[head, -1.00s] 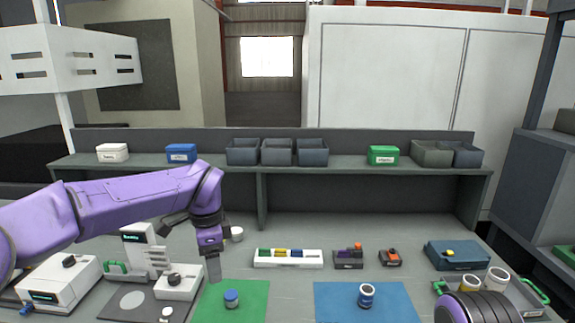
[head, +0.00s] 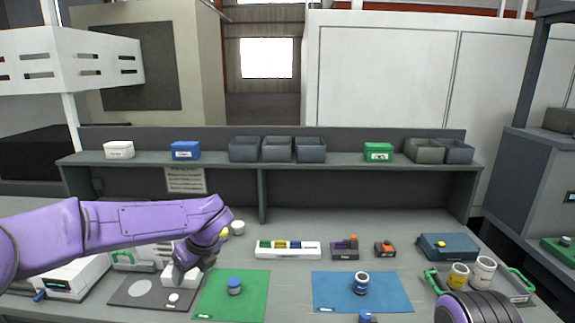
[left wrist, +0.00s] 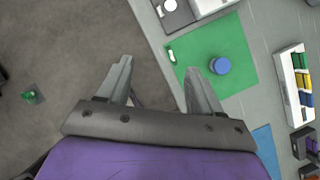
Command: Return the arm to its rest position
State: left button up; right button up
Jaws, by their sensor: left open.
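My left arm, purple, comes in from the left in the head view, and its gripper (head: 182,268) hangs over the bench in front of the white instruments, left of the green mat. In the left wrist view the left gripper (left wrist: 160,85) is open with nothing between its two grey fingers. Below it are the bench's front edge and the floor. A blue-lidded jar (head: 234,286) stands on the green mat (head: 255,300), apart from the gripper. Of my right arm only a dark, purple-edged part shows at the lower right of the head view; its gripper is not identifiable.
A blue mat (head: 385,285) holds a blue-and-white ringed cylinder (head: 361,283). Behind are a white rack (head: 290,257) of coloured pieces, small dark blocks and a blue case (head: 446,247). A tray with green handles (head: 521,281) holds cups at right. A shelf (head: 345,165) with bins runs along the back.

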pick_arm(q)
jog(key=s+a+f+m+t+y+b, duration=0.1)
jog(key=s+a+f+m+t+b, duration=0.2)
jog(key=f+m, duration=0.85)
jog(key=s+a+f+m+t+y+b, duration=0.15)
jog(key=s+f+m, duration=0.25)
jog(key=f+m, duration=0.8)
jog(key=s+a+f+m+g+h+b, duration=0.1)
jog(key=s+f+m, duration=0.4)
jog(key=s, duration=0.5)
jog(key=s+a+f+m+g+h+b, duration=0.1)
jog(key=s+f+m+b, duration=0.1)
jog(key=s+f+m, duration=0.3)
jog(key=s+a+f+m+g+h+b, duration=0.1)
jog(key=s+f+m, duration=0.5)
jog(key=s, duration=1)
notch_tip(320, 180, down, 4)
jog(key=shift+s+r+g+h+b, duration=0.25)
jog(key=shift+g+h+b, duration=0.1)
jog(key=shift+b, duration=0.2)
